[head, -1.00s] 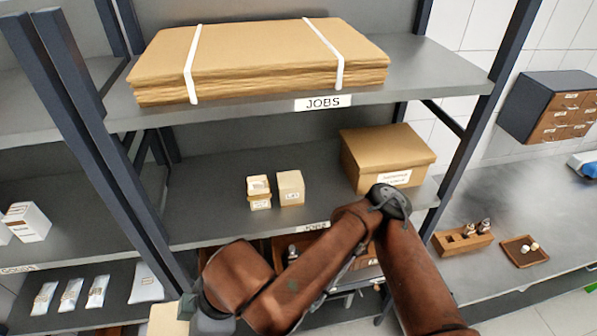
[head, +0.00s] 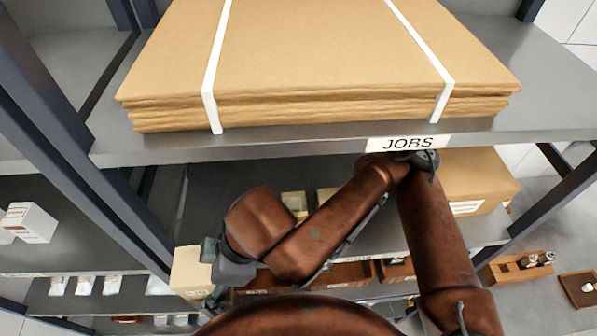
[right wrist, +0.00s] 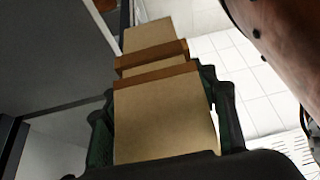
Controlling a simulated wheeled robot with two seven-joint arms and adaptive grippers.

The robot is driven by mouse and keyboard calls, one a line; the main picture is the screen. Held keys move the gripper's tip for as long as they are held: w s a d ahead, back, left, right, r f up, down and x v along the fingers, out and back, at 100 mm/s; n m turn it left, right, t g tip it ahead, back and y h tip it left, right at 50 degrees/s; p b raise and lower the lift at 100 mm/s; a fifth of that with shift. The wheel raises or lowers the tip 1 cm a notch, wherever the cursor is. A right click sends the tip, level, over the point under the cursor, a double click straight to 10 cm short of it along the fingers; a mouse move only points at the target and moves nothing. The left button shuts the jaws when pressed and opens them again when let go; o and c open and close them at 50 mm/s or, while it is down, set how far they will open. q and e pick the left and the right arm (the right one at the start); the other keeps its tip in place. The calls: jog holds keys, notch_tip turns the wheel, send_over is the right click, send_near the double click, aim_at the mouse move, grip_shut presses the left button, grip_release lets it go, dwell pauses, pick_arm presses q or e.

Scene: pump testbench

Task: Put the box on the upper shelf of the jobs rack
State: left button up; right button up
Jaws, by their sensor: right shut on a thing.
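My right gripper (head: 212,258) is shut on a tan cardboard box (head: 190,272), held in front of the rack at the lower left of the head view. In the right wrist view the box (right wrist: 165,120) fills the space between the two dark fingers (right wrist: 163,125). The jobs rack has a grey top shelf (head: 270,147) with a "JOBS" label (head: 408,143) on its front edge. A grey shelf (head: 390,243) lies below it, partly hidden by my arm. The held box is below the top shelf's edge and apart from it. My left gripper is not in view.
A strapped stack of flat cardboard (head: 320,60) covers much of the top shelf. A large lidded box (head: 480,180) and small boxes (head: 295,204) stand on the shelf below. A dark rack post (head: 85,180) is left of the held box. Wooden trays (head: 515,268) are at right.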

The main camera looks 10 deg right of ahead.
jog(key=shift+r, duration=0.2)
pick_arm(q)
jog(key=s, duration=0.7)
pick_arm(e)
jog(key=w, duration=0.3)
jog(key=shift+w+d+p, duration=0.1)
jog(key=shift+w+p, duration=0.15)
jog(key=shift+p, duration=0.1)
jog(key=w+f+p, duration=0.1)
jog(key=w, duration=0.3)
jog(key=w+f+p, duration=0.1)
jog(key=w, duration=0.4)
jog(key=w+f+p, duration=0.1)
jog(key=w, duration=0.4)
jog(key=shift+d+f, duration=0.25)
jog(key=shift+f, duration=0.1)
jog(key=o, duration=1.7)
jog(key=shift+f, duration=0.15)
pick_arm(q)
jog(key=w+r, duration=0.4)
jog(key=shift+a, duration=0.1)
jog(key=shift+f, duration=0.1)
